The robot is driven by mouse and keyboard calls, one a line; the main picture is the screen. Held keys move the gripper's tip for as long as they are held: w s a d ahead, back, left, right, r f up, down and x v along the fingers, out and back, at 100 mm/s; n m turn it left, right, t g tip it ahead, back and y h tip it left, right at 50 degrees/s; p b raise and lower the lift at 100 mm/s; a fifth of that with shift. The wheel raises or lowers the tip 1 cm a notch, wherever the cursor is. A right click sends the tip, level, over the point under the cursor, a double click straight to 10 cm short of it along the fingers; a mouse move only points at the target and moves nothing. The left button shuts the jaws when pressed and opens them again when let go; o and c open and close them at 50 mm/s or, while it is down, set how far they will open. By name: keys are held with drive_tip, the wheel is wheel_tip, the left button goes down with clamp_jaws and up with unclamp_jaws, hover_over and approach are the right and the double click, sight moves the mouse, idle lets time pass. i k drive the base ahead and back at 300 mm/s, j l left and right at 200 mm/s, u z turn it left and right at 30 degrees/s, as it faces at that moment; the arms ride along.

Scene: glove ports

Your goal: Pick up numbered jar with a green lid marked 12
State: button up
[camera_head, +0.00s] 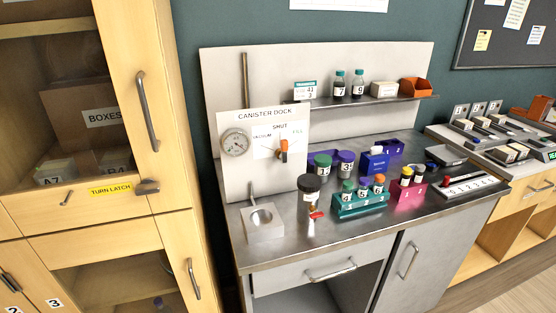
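A small jar with a dark green lid (323,161) stands on the steel counter, behind the teal rack and right of the canister dock panel. Its white label starts with a 1; the second digit is too small to read surely. My gripper is not in view.
A dark-lidded canister (309,196) and the teal rack (360,204) of small vials stand in front of the jars. A pink rack (407,191) and blue containers (375,161) are to the right. The canister dock panel (228,185) rises at left; a shelf (370,101) hangs behind.

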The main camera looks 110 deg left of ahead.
sight(322, 162)
drive_tip(key=i+j+u, duration=0.15)
drive_tip(key=u, duration=0.4)
drive_tip(key=i+u, duration=0.3)
drive_tip(key=u, duration=0.2)
drive_tip(key=i+u, duration=0.2)
drive_tip(key=u, duration=0.35)
drive_tip(key=i+l+u, duration=0.2)
drive_tip(key=u, duration=0.35)
drive_tip(key=i+l+u, duration=0.2)
drive_tip(key=u, duration=0.3)
drive_tip(key=i+l+u, duration=0.1)
drive_tip(key=l+u, duration=0.25)
drive_tip(key=u, duration=0.2)
drive_tip(key=i+l+u, duration=0.1)
drive_tip(key=l+u, duration=0.2)
drive_tip(key=u, duration=0.25)
drive_tip(key=l+u, duration=0.35)
drive_tip(key=u, duration=0.15)
